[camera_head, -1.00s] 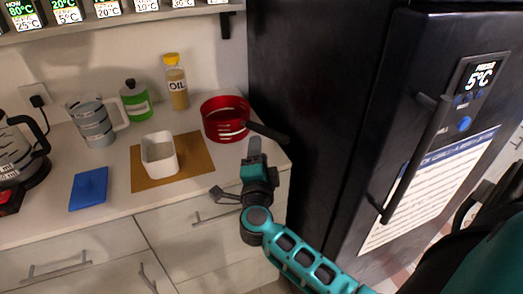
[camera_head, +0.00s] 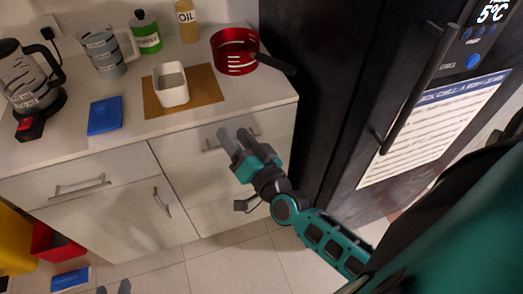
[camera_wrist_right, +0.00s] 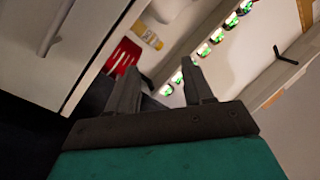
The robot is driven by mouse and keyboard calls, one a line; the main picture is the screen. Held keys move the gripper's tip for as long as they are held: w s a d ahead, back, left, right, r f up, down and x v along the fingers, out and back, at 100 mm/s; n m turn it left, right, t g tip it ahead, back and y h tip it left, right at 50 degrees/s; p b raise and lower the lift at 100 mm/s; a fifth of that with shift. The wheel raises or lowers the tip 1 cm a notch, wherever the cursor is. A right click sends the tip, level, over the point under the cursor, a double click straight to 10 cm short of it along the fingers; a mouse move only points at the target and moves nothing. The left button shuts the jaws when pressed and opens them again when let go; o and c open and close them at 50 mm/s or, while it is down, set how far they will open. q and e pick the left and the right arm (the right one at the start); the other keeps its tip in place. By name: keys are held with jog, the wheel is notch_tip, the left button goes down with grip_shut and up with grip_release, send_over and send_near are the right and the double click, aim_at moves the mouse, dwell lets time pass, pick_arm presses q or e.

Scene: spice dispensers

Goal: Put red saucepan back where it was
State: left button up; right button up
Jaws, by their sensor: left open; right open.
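The red saucepan (camera_head: 234,52) stands upright on the counter at the back right, in the head view. Its dark handle (camera_head: 277,64) points right, towards the fridge. The pan also shows in the right wrist view (camera_wrist_right: 122,54), beyond the fingers. My right gripper (camera_head: 236,139) is open and empty, in front of the drawer fronts and apart from the pan. Its two fingers also show in the right wrist view (camera_wrist_right: 160,85). Only what look like the fingertips of my left gripper (camera_head: 113,288) show at the bottom edge of the head view; nothing is seen between them.
A white container (camera_head: 171,84) stands on a brown mat (camera_head: 208,84) left of the pan. A blue item (camera_head: 104,115), kettle (camera_head: 30,82), jug (camera_head: 107,52), green bottle (camera_head: 146,33) and oil bottle (camera_head: 187,20) share the counter. The black fridge (camera_head: 330,80) borders the right side.

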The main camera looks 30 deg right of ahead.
jog(key=s+a+f+n+g+y, duration=0.1)
jog(key=s+f+n+g, duration=0.7)
jog(key=s+f, duration=0.4)
jog(key=shift+s+a+f+n, duration=0.15)
jog(key=shift+a+f+n, duration=0.1)
jog(key=shift+f+n, duration=0.35)
